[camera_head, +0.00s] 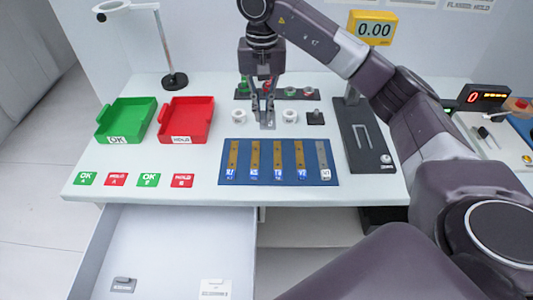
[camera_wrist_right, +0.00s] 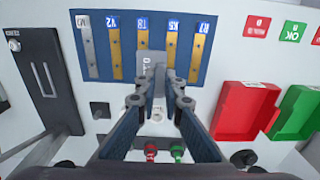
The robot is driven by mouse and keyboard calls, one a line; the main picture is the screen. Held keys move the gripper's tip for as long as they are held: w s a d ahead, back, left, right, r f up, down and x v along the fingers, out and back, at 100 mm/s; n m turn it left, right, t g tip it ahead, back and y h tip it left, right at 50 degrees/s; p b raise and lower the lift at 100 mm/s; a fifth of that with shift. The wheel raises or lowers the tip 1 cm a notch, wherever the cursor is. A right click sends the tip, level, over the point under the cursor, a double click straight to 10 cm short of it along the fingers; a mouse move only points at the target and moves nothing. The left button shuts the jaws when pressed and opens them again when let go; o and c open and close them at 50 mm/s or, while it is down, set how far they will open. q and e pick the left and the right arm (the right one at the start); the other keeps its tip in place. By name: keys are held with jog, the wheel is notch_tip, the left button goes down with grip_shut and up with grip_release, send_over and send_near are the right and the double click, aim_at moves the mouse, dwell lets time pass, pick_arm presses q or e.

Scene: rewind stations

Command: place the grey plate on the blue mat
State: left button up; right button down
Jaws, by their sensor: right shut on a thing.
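My right gripper (camera_head: 264,112) points down over the white table behind the blue mat (camera_head: 266,161). It is shut on a small grey plate (camera_head: 268,124), which hangs between the fingertips. In the right wrist view the fingers (camera_wrist_right: 160,78) hold the plate (camera_wrist_right: 159,88), and its far end overlaps the edge of the mat (camera_wrist_right: 128,48) in the picture. I cannot tell how high the plate is above the table. The mat carries several brass strips (camera_head: 278,154) and one grey strip (camera_head: 322,153) at its right end, with labels at the front. My left gripper is not in view.
White ring-like parts (camera_head: 290,117) and a dark block (camera_head: 315,118) stand near the gripper. A dark scale (camera_head: 367,140) is right of the mat. Green (camera_head: 125,120) and red (camera_head: 187,121) trays stand left. An open drawer (camera_head: 165,245) lies below the table front.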

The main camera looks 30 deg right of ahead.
aim_at(263, 115)
notch_tip(263, 115, down, 10)
jog(key=shift+r+p, duration=0.15)
jog(key=shift+p, duration=0.65)
notch_tip(263, 115, down, 5)
jog(key=shift+f+p, duration=0.1)
jog(key=shift+p, duration=0.3)
jog(key=c, duration=2.1)
grip_release()
notch_tip(263, 115, up, 12)
jog(key=shift+f+b, duration=0.1)
jog(key=shift+b, duration=1.15)
